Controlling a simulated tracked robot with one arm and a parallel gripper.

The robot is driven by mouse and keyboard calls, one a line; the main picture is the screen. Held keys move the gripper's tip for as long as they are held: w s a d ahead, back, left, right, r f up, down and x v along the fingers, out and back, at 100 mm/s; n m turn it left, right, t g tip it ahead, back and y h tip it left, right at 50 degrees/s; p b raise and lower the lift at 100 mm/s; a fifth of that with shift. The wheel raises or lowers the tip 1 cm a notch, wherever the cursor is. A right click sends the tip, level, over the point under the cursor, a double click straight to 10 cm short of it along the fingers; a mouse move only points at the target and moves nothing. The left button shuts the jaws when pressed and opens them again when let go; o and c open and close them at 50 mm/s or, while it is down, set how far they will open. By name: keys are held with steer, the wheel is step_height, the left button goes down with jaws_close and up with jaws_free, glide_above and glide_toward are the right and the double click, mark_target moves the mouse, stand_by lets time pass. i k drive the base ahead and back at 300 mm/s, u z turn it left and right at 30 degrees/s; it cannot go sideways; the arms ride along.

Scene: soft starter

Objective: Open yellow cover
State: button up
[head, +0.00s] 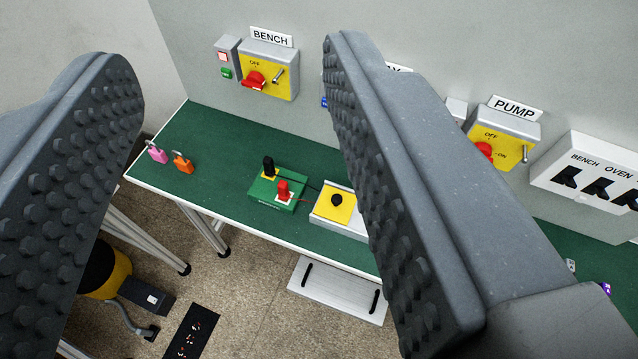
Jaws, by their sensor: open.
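A yellow cover (330,212) with a black round knob lies flat on top of a pale grey box (358,232) on the green bench. The cover looks shut. The right end of the box is hidden behind my right finger. My gripper (222,62) is open and empty, its two studded dark fingers spread wide in the foreground. The box shows between the fingers, close beside the right one in the picture. Nothing touches the cover.
A green box (268,205) with black and red plugs stands left of the cover. Pink (157,153) and orange (182,163) padlocks lie at the bench's left end. BENCH (285,85) and PUMP (518,142) switch boxes hang on the wall. A light panel (335,292) sits below the bench edge.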

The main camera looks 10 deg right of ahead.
mark_target(336, 205)
steer(key=z, duration=0.25)
steer(key=k, duration=1.05)
steer(key=z, duration=0.5)
steer(key=i, duration=1.8)
steer(key=u, duration=0.5)
